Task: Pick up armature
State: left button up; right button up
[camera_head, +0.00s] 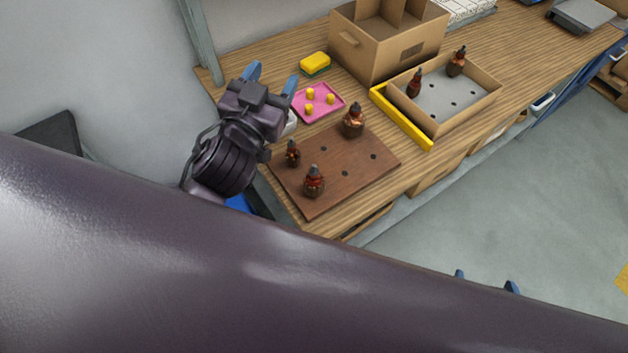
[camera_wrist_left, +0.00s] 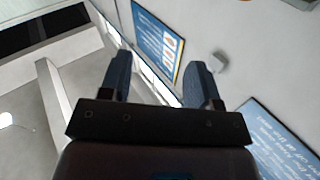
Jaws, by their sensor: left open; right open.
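Three armatures, dark with copper-coloured windings, stand upright on a brown board with holes: one at its back edge (camera_head: 353,120), a smaller one at its left edge (camera_head: 292,153), and one near the front (camera_head: 314,182). The brown board (camera_head: 345,185) lies on the wooden table. Two more armatures (camera_head: 415,83) (camera_head: 457,61) stand in a shallow cardboard tray. My left gripper (camera_head: 270,78) is open and empty, raised left of the board; its blue fingers also show in the left wrist view (camera_wrist_left: 162,80). Only the blue fingertips of my right gripper (camera_head: 487,280) show, right of the table.
The cardboard tray (camera_head: 440,128) has a yellow bar (camera_head: 401,117) along its left side. A pink plate (camera_head: 330,92) with yellow pieces, a sponge (camera_head: 315,63) and a tall cardboard box (camera_head: 385,50) stand behind the board. My dark arm covers the foreground.

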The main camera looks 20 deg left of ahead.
pick_arm(q)
jog(key=s+d+r+m+g+h, duration=0.1)
jog(key=d+r+m+g+h, duration=0.1)
jog(key=d+r+m+h, duration=0.4)
jog(key=s+d+r+m+g+h, duration=0.1)
jog(key=d+r+m+h, duration=0.1)
jog(key=d+m+h, duration=0.75)
jog(key=s+d+f+m+g+h, duration=0.1)
jog(key=s+d+m+g+h, duration=0.2)
jog(key=m+g+h, duration=0.45)
jog(key=m+g+y, duration=0.2)
jog(key=g+y, duration=0.7)
jog(key=y, duration=1.5)
send_over(314, 165)
notch_tip(314, 165, down, 18)
jog(key=shift+t, duration=0.25)
jog(key=f, duration=0.5)
jog(key=shift+w, duration=0.3)
jog(key=shift+s+f+p, duration=0.2)
jog(key=shift+f+p, duration=0.05)
jog(key=shift+f, duration=1.05)
jog(key=shift+s+f+p, duration=0.15)
jog(key=shift+f+p, duration=0.1)
jog(key=shift+f, duration=1.05)
